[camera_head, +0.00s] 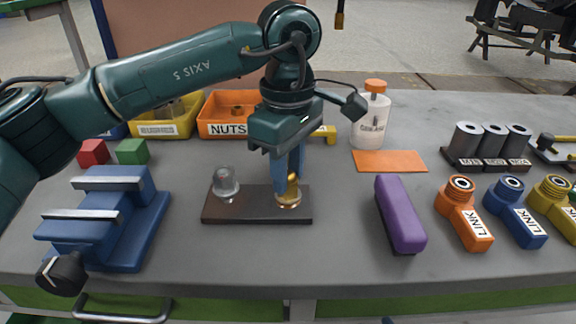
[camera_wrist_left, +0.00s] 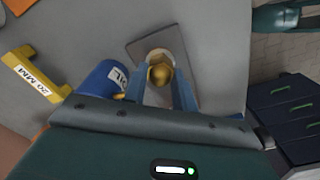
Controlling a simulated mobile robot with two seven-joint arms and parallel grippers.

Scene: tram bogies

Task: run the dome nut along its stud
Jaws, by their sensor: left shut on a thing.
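The brass dome nut (camera_head: 291,191) stands upright at the right end of a dark brown plate (camera_head: 250,216), above a pale round collar. It also shows in the left wrist view (camera_wrist_left: 160,74), with its rounded top up. My left gripper (camera_head: 289,182) points straight down from above, its blue fingers shut on the nut from either side. In the left wrist view the fingers (camera_wrist_left: 160,84) flank it. The stud is hidden by the nut and fingers. My right gripper is not in view.
A purple block (camera_head: 400,214) lies right of the plate and a blue fixture (camera_head: 108,218) stands left. Behind are an orange NUTS bin (camera_head: 226,116) and a white bottle (camera_head: 371,118). A blue oil can (camera_wrist_left: 99,79) stands close to the gripper. Link parts (camera_head: 463,214) stand at right.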

